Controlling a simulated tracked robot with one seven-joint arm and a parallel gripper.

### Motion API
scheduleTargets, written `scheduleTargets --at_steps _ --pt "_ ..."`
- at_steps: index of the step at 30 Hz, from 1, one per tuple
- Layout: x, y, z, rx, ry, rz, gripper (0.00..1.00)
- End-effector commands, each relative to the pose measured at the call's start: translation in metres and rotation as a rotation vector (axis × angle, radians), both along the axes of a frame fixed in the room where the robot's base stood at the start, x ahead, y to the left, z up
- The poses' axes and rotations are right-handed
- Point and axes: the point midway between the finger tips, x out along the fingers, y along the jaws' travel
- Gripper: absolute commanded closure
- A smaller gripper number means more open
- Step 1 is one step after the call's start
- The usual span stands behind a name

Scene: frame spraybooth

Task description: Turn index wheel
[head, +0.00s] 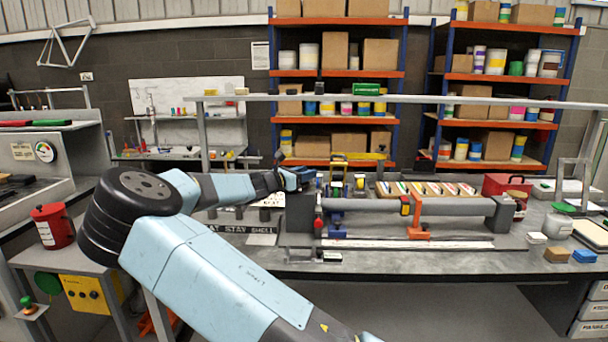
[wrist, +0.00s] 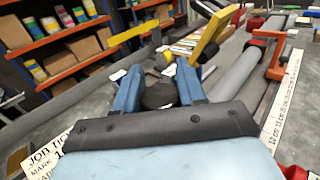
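My gripper (wrist: 158,76) shows in the wrist view as two blue fingers standing apart. A dark rounded part (wrist: 158,96) lies between them, and I cannot tell whether it is the index wheel or whether the fingers touch it. In the head view my gripper (head: 298,179) is at the left end of the bench fixture, beside its dark end block (head: 299,214). The fixture's grey tube (head: 450,207) runs to the right, with an orange clamp (head: 418,216) on it. The index wheel is not clearly made out in the head view.
A yellow piece (wrist: 208,36) stands close to the right finger in the wrist view. A white scale strip (head: 410,244) lies along the bench front. A tray of coloured items (head: 428,189) and a red box (head: 505,185) stand behind the tube. A red can (head: 53,227) stands left.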

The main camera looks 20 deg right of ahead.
Motion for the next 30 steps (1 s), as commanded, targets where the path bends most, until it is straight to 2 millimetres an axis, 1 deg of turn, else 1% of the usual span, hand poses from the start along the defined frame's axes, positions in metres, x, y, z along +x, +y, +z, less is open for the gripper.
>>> scheduleTargets --at_steps 1,8,20,30 --pt "0.0004 0.0005 0.0001 0.000 0.000 0.002 0.69" --pt "0.0007 0.0011 0.0003 0.000 0.000 0.003 0.91" --pt "0.0011 0.0025 0.0003 -0.001 0.000 0.033 0.91" --pt "0.0025 0.0043 0.0005 -0.003 0.001 0.123 0.91"
